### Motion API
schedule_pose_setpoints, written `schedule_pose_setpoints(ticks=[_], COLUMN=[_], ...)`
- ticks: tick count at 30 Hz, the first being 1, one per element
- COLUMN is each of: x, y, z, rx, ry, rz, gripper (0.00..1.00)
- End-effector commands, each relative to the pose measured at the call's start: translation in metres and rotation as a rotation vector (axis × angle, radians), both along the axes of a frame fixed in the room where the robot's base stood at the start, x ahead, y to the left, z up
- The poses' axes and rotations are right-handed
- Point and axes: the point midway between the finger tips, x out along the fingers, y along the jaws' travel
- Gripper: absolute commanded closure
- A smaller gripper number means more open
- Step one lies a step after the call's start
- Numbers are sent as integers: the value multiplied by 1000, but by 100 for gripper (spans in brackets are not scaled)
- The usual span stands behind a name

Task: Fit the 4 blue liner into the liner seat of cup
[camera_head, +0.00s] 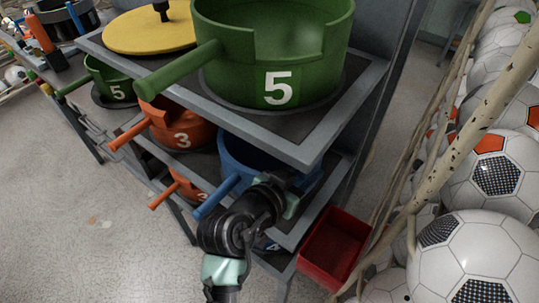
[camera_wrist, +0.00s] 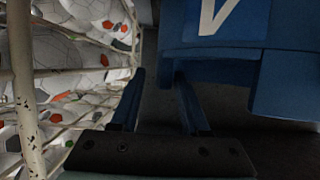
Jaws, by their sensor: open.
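A blue cup (camera_head: 245,155) with a blue handle (camera_head: 216,196) stands on the middle shelf, partly hidden by the shelf above and my arm. A blue piece with a white mark (camera_head: 270,244) shows on the level below, mostly hidden behind my arm. My gripper (camera_head: 286,190) is at the front edge of the middle shelf, beside the blue cup.
A green cup marked 5 (camera_head: 278,88) and a yellow lid (camera_head: 150,30) sit on the top shelf, overhanging my arm. An orange cup marked 3 (camera_head: 180,130) is to the left. A red bin (camera_head: 335,248) and netted footballs (camera_head: 485,180) are to the right.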

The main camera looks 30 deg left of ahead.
Motion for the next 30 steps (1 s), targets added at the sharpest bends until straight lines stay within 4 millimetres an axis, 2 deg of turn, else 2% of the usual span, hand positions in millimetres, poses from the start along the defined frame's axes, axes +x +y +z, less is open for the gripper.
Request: schedule_pose_setpoints(ticks=[10, 20, 27, 30], x=[37, 42, 42, 42], y=[2, 2, 2, 2], z=[-20, -23, -23, -23], rx=[0, 0, 0, 0], ry=[1, 1, 1, 1], rz=[-1, 0, 0, 0], gripper=[54, 54, 98, 100])
